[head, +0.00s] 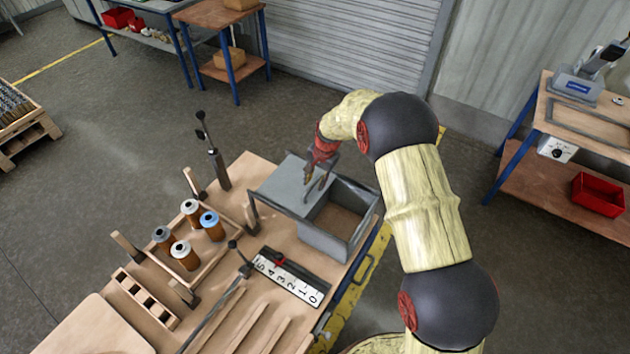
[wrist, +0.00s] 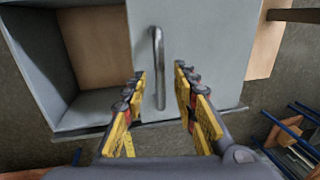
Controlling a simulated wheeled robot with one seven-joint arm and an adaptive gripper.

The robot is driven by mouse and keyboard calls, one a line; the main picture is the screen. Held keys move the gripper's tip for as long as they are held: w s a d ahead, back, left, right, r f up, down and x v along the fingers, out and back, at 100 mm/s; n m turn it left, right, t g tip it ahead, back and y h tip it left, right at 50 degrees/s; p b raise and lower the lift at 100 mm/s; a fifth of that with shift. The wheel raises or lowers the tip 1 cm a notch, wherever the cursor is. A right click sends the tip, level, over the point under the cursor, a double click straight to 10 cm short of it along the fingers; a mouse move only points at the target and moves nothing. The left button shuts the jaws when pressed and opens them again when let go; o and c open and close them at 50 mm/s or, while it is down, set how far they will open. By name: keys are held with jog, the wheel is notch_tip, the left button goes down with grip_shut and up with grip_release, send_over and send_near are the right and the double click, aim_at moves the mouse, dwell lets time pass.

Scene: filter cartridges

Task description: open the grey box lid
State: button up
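The grey box (head: 322,243) stands on the wooden workbench. Its flat grey lid (head: 283,184) lies over the left part in the head view, and the right part of the box is uncovered, showing a brown floor inside. In the wrist view the lid (wrist: 215,40) fills the middle and right, with the open compartment (wrist: 95,45) at left. A metal bar handle (wrist: 158,70) stands on the lid. My gripper (head: 317,182) is over the lid; in the wrist view its yellow fingers (wrist: 160,78) are apart, one on each side of the handle, with gaps showing.
A wooden tray (head: 205,262) with several filter cartridges (head: 183,254) stands left of the box. A numbered strip (head: 287,280) lies in front of the box. A black-topped upright tool (head: 216,160) stands at the bench's back left. Floor is clear behind the bench.

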notch_tip(320, 180, up, 12)
jog(key=s+d, duration=0.1)
jog(key=d, duration=0.1)
jog(key=shift+s+f, duration=0.15)
dwell(0.8)
jog(key=s+d+r+n+t+b, duration=0.1)
jog(key=s+d+r+n+b, duration=0.1)
jog(key=s, duration=1.1)
jog(key=s+d+r+n+t+h+b, duration=0.1)
jog(key=s+d+r+b, duration=0.4)
jog(key=s, duration=0.8)
jog(key=s+d+r+n+t+b, duration=0.2)
jog(key=s+d+r+n+b, duration=0.2)
jog(key=s, duration=0.9)
jog(key=shift+d+h, duration=0.4)
jog(key=shift+d, duration=0.15)
